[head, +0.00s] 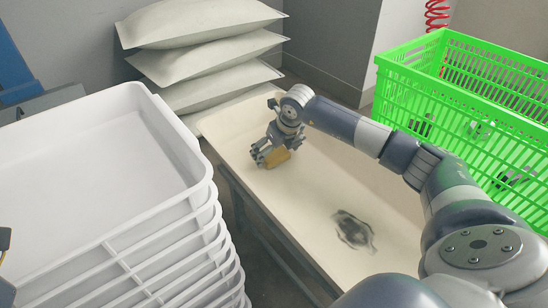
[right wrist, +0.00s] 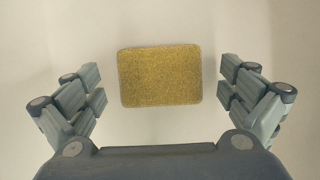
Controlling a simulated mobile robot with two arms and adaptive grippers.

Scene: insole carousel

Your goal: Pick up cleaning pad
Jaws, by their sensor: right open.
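The cleaning pad (right wrist: 160,77) is a flat yellow-brown rectangle with rounded corners, lying on the cream surface. In the right wrist view it lies between the two spread fingers of my right gripper (right wrist: 161,95), with a gap on each side. In the head view the pad (head: 277,157) shows just beside the fingers of my right gripper (head: 265,153), partly hidden by them. The right gripper is open and empty. It points down over the far part of the cream tray-like table (head: 318,178). My left gripper cannot be made out in these views.
A dark smudge (head: 353,230) marks the cream surface nearer me. A stack of white trays (head: 120,236) stands at the left. Several pale sacks (head: 205,62) are piled behind. A green crate (head: 470,105) with small dark-and-grey items stands at the right, close to my right arm.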

